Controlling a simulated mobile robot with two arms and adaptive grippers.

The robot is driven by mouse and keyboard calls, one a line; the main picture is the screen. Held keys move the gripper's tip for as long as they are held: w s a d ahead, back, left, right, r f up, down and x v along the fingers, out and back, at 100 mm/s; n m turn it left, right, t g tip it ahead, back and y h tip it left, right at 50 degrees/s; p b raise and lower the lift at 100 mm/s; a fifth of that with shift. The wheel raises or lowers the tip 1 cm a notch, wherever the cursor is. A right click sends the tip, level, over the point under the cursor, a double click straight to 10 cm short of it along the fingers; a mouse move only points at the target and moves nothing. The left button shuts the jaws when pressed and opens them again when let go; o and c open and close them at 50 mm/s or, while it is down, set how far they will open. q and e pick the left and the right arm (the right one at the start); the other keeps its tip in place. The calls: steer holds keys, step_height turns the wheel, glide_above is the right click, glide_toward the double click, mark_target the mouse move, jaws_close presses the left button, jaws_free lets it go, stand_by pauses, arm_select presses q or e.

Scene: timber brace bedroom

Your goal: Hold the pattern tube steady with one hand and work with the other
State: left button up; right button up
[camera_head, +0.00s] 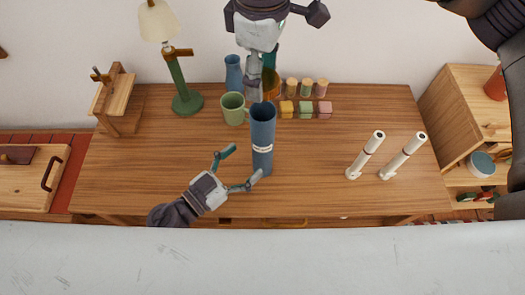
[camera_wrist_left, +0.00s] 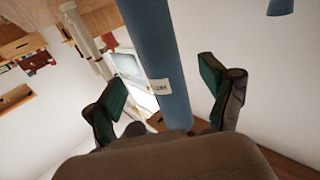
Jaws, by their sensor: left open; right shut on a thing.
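The pattern tube (camera_head: 262,140) is a tall blue cylinder with a pale label, standing upright on the desk. My left gripper (camera_head: 241,168) is open at its lower left, with one finger close to its side. In the left wrist view the tube (camera_wrist_left: 155,55) runs between the two open fingers (camera_wrist_left: 165,95), with gaps on both sides. My right gripper (camera_head: 259,92) comes down from above, its fingertips by the tube's mouth. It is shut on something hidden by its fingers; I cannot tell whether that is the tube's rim.
Behind the tube stand a green mug (camera_head: 234,108), a blue vase (camera_head: 234,74), several jars and coloured blocks. A green lamp (camera_head: 183,85) is at back left.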

mark_target(255, 153)
arm_select(q)
steer(key=x, duration=0.6)
jaws_close()
stand_by(0.4)
